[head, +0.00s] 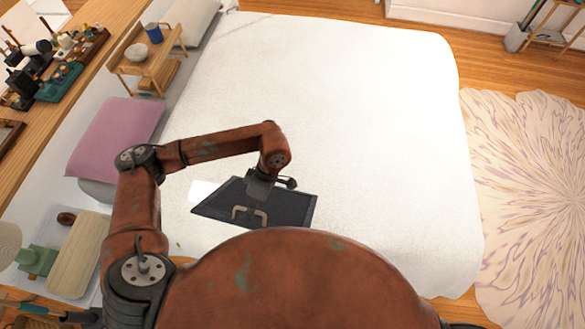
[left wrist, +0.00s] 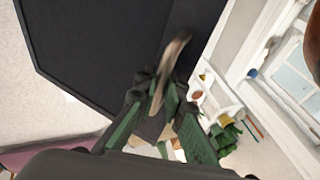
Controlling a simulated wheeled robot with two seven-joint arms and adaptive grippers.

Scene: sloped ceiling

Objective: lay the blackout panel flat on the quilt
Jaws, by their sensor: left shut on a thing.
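The blackout panel (head: 295,208) is a dark, flat, angular board with a thin rim, over the near part of the white quilt (head: 330,100). My left gripper (head: 256,198) is shut on the panel's pale curved handle. In the left wrist view, the green-sided fingers (left wrist: 160,100) close around the handle (left wrist: 174,60), and the dark panel (left wrist: 105,50) fills the upper left. The panel seems tilted and close to the quilt; I cannot tell whether it touches. My right gripper is not in view.
A pink cushion (head: 115,135) lies left of the quilt. A small wooden stand (head: 150,70) holds a blue mug (head: 154,33) and a bowl. A cluttered wooden ledge (head: 95,70) runs along the left. A patterned rug (head: 525,190) lies right. The quilt's middle and far parts are clear.

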